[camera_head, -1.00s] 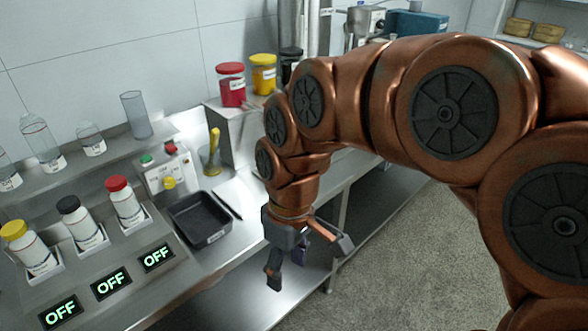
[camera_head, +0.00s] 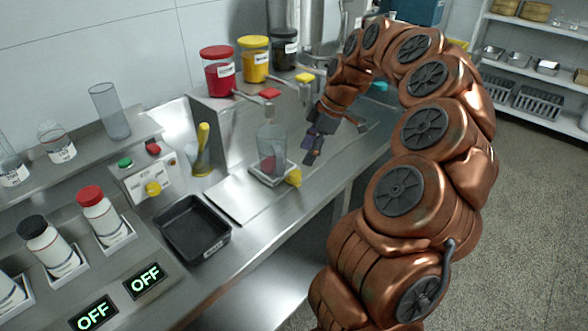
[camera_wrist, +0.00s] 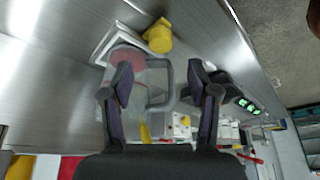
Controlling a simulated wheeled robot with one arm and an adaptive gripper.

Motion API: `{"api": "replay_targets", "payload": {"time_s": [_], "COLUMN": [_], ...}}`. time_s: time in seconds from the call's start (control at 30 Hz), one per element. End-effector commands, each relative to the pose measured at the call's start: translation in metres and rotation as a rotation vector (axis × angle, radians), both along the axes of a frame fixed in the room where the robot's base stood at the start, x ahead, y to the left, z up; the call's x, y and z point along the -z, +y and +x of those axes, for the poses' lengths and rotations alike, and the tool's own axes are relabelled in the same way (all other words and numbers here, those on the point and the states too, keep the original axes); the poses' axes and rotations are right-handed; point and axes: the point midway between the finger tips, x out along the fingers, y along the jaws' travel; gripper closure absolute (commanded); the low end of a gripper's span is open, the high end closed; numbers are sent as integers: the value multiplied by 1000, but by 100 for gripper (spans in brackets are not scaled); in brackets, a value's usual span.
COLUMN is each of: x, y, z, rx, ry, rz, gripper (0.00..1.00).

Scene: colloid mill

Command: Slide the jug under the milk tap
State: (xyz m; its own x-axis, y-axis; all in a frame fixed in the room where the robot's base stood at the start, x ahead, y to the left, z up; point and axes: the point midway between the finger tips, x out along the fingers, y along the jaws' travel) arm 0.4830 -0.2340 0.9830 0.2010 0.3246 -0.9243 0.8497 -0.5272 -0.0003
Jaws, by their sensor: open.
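The clear jug (camera_head: 270,140) stands upright on a small pale tray (camera_head: 254,177), with something reddish at its base. In the wrist view, the jug (camera_wrist: 150,75) shows its looped clear handle between my spread fingers. My gripper (camera_head: 312,150) is open and just right of the jug in the head view; it also shows in the wrist view (camera_wrist: 159,70). Contact with the handle cannot be told. A red-handled tap (camera_head: 270,93) and a yellow-handled tap (camera_head: 304,77) stick out above the counter. Which tap is for milk cannot be read.
A yellow knob-like part (camera_head: 294,176) sits by the tray. A black bin (camera_head: 194,229), a control box (camera_head: 148,173) and a yellow-handled tool in a cup (camera_head: 202,150) stand to the left. Red (camera_head: 218,70) and yellow (camera_head: 255,60) lidded containers stand above the taps.

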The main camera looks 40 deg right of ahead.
Motion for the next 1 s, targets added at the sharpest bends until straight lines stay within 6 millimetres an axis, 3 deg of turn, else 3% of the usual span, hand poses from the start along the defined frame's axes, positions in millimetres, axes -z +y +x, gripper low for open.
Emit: {"api": "replay_targets", "payload": {"time_s": [0.6,1.0], "x": [62,68], "y": [22,24], "z": [12,15], "rx": [2,3], "ry": [2,-1], "rz": [2,0], "gripper": [40,40]}}
